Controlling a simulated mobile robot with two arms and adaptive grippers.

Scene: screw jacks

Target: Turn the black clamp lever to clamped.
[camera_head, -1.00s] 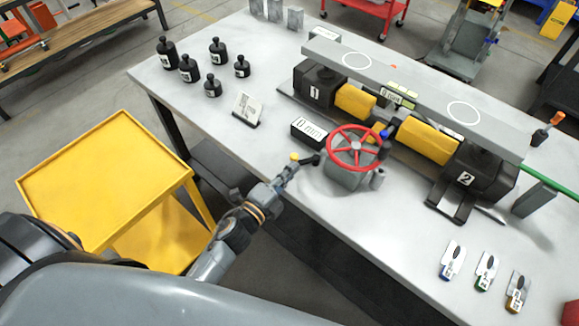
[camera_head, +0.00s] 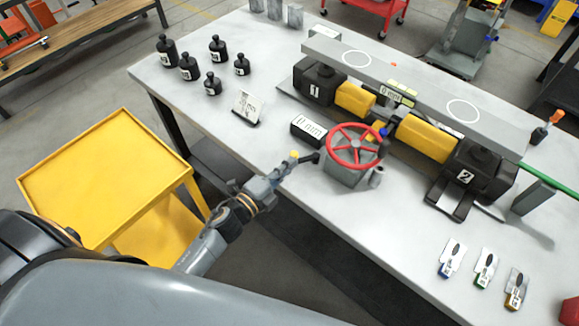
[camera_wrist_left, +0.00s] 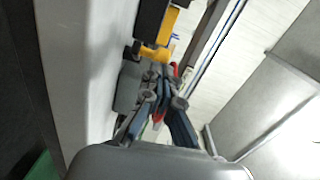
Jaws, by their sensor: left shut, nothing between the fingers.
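The black clamp lever (camera_head: 309,158) with its yellow knob (camera_head: 294,155) sticks out to the left from the grey gearbox (camera_head: 346,174) under the red handwheel (camera_head: 356,147). My left gripper (camera_head: 287,167) is shut and empty, with its tips close beside the knob on the near side. I cannot tell if they touch it. In the left wrist view, the shut fingers (camera_wrist_left: 163,100) show in front of the grey gearbox (camera_wrist_left: 130,86) and a bit of red wheel. The lever is not clear there. My right gripper is out of view.
The beam (camera_head: 420,92) on its two jacks lies behind the handwheel. A small display box (camera_head: 308,129) stands behind the lever. Several black weights (camera_head: 189,67) and a card (camera_head: 247,107) are at the left, tags (camera_head: 453,259) at the front right. A yellow cart (camera_head: 105,175) stands beside the table.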

